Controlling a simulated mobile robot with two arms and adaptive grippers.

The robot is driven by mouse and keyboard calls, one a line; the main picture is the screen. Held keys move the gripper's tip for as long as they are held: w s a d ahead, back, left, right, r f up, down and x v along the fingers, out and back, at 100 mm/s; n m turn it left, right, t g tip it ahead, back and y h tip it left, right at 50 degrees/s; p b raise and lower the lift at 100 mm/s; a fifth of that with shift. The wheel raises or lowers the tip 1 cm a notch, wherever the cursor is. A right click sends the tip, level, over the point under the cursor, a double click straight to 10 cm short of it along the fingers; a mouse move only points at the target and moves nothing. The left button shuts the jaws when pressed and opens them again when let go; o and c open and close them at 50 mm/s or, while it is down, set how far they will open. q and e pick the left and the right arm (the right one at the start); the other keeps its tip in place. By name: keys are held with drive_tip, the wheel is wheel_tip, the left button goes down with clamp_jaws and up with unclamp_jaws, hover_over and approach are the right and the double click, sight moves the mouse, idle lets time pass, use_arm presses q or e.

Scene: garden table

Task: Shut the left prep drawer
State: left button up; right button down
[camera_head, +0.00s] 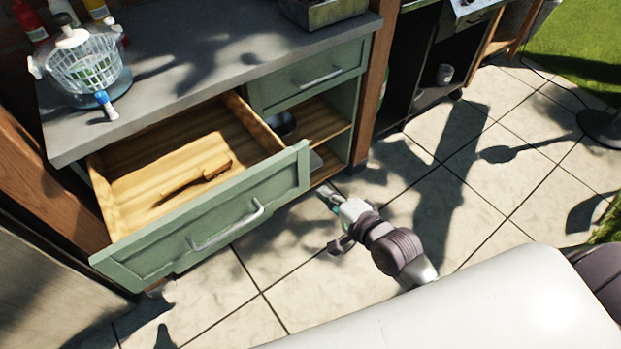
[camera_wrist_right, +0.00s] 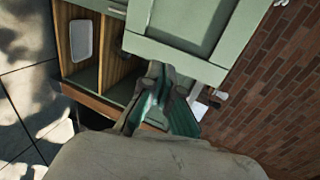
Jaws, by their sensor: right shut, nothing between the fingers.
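The left prep drawer (camera_head: 212,219) is pulled well out from under the grey counter. It has a green front with a silver bar handle (camera_head: 228,228) and a bare wooden inside with shadows on its floor. My right gripper (camera_head: 326,193) is shut and empty, just right of and below the drawer front's right end, apart from the handle. In the right wrist view, the gripper fingers (camera_wrist_right: 158,100) are in front of a green panel (camera_wrist_right: 185,30) and open shelves. I do not see my left gripper.
The right drawer (camera_head: 308,76) is closed above an open wooden shelf (camera_head: 318,124) holding a dark bowl (camera_head: 281,124). Paved floor is clear in front.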

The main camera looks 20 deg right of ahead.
sight(303, 174)
use_arm(q)
drive_tip(key=shift+r, duration=0.1)
use_arm(e)
drive_tip(key=x, duration=0.3)
drive_tip(key=r+x, duration=0.1)
drive_tip(key=x, duration=0.2)
drive_tip(key=shift+w+r, duration=0.1)
drive_tip(key=shift+w, duration=0.15)
drive_tip(key=shift+w+a, duration=0.1)
